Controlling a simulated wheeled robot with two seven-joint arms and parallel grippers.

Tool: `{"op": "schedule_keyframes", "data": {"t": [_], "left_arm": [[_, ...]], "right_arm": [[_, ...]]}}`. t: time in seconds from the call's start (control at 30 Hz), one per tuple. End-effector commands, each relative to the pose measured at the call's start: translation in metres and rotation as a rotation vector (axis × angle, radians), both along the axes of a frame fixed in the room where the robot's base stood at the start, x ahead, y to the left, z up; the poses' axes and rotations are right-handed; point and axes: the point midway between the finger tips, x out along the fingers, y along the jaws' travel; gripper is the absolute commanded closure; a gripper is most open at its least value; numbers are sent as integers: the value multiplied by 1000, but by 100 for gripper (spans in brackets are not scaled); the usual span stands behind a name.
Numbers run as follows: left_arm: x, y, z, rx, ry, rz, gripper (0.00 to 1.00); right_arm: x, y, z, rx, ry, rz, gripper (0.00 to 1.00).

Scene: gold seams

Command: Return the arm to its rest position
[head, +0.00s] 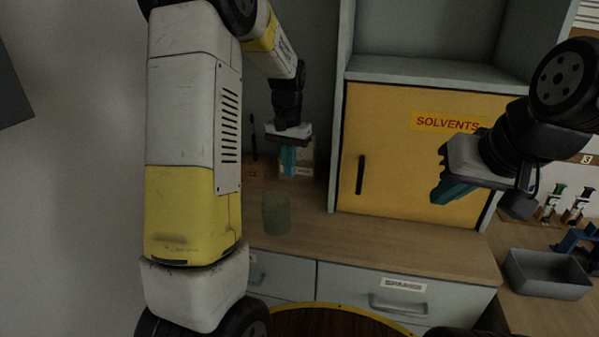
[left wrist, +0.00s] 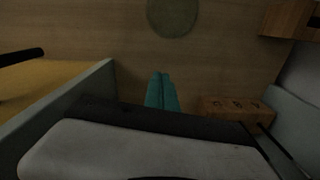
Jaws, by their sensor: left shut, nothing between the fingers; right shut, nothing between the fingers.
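My left gripper (head: 288,162) hangs above the back of the wooden counter, its teal fingers pointing down and shut with nothing between them. The shut fingers also show in the left wrist view (left wrist: 161,90). My left arm comes down the left side of the head view and hides part of the counter. My right gripper (head: 446,194) is in front of the yellow cabinet door, its teal fingers shut and empty, pointing down and to the left. A greenish cylindrical jar (head: 276,213) stands on the counter, apart from the left gripper; its round top shows in the left wrist view (left wrist: 173,14).
The yellow SOLVENTS cabinet (head: 390,150) is closed, with a black handle. Drawers (head: 400,303) lie below the wooden counter (head: 400,245). A grey bin (head: 545,275) sits at the right, near small bottles (head: 553,203). A wooden block (left wrist: 232,106) is beside the left fingers.

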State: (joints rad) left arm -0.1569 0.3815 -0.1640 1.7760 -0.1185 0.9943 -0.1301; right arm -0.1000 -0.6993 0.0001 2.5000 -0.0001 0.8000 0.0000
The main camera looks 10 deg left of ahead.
Motion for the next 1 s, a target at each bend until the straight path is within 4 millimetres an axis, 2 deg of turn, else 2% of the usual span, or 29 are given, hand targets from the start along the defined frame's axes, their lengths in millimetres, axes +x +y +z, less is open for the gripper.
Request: {"op": "schedule_keyframes", "data": {"t": [0.1,0.33,0.47,0.57,0.73,0.9,1.0], "left_arm": [[1,0,23,0,-5,0,100],[0,0,46,-2,-6,2,100],[-14,0,63,-22,-37,13,100],[-38,-2,84,-54,-92,28,100],[-96,-9,120,-119,-215,61,100],[-156,-16,138,-173,-335,91,100],[-189,-20,140,-198,-404,107,100]], "right_arm": [[0,0,0,0,-1,0,100],[0,0,0,0,-1,0,100],[0,0,0,0,-1,0,100],[0,0,0,0,-1,0,100],[0,0,0,0,-1,0,100],[0,0,0,0,-1,0,100],[0,0,0,0,-1,0,100]]}}
